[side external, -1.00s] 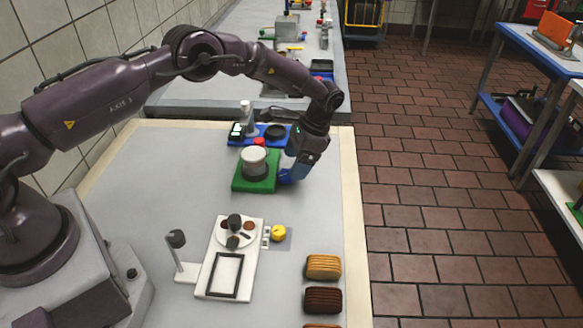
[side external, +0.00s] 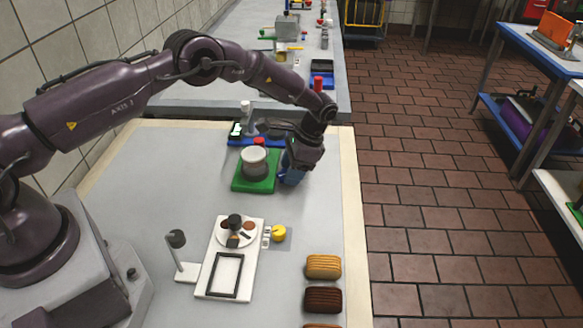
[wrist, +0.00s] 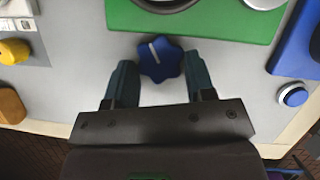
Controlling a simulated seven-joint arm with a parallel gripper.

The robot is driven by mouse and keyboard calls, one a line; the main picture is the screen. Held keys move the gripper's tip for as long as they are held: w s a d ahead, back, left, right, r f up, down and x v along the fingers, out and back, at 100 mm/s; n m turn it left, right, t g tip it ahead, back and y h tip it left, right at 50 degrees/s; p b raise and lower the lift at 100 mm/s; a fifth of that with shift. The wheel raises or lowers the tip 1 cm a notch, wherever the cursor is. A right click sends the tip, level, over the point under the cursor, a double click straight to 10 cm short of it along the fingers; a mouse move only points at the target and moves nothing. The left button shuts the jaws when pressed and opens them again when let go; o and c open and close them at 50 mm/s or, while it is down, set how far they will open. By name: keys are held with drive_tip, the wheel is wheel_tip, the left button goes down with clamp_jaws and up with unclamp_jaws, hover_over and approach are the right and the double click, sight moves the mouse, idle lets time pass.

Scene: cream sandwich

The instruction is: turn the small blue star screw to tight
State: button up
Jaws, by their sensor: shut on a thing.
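The small blue star screw (wrist: 160,58) is a lobed knob with a white line on top, beside the green base (wrist: 190,27). In the wrist view the line runs toward the upper left. My gripper (wrist: 160,78) is shut on the screw, with one teal finger on each side. In the side view my gripper (side external: 294,171) is low at the right side of the green base (side external: 254,185), and it hides most of the screw. A white-topped round part (side external: 254,155) stands on the green base.
A blue tray (side external: 240,141) lies behind the green base. A round blue button (wrist: 293,95) is at the right in the wrist view. A white board (side external: 208,262) with a yellow knob (side external: 279,233) beside it lies in front. Brown blocks (side external: 322,299) line the table's right edge.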

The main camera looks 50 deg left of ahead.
drive_tip(key=shift+m, duration=0.4)
drive_tip(key=shift+s+d+r+m+t+y, duration=0.1)
drive_tip(key=shift+m+t+y, duration=0.3)
drive_tip(key=shift+m, duration=0.8)
drive_tip(key=shift+s+d+m+t+y, duration=0.1)
drive_tip(key=shift+m+t+y, duration=0.3)
drive_tip(key=shift+m, duration=0.8)
drive_tip(key=o, duration=0.9)
drive_tip(key=v, duration=1.3)
